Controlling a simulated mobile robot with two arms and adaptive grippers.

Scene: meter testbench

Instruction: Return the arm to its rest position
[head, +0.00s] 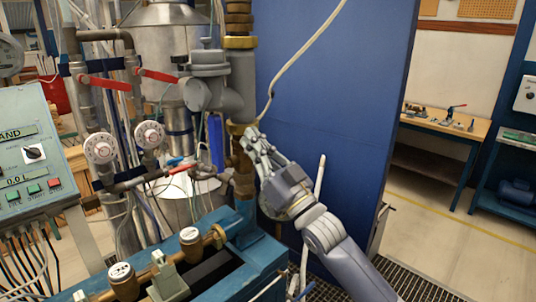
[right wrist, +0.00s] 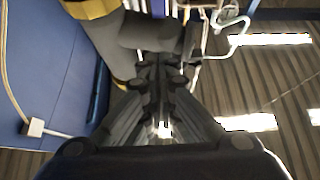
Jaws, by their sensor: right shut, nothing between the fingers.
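My right arm (head: 345,250) comes in from the lower right in the head view. Its right gripper (head: 252,136) points up and left, in front of the blue panel and close to the brass-and-grey vertical pipe. In the right wrist view the fingers of the right gripper (right wrist: 160,65) come together, shut and empty, with a grey pipe behind them. I cannot tell whether the fingertips touch the pipe. My left gripper does not show in either view.
A control box (head: 28,150) with buttons stands at the left. Red-handled valves (head: 100,82) and round gauges (head: 150,134) crowd the pipes. The teal bench (head: 245,262) carries brass meters (head: 122,280). A blue panel (head: 340,110) stands behind my arm. Open floor (head: 440,235) lies at right.

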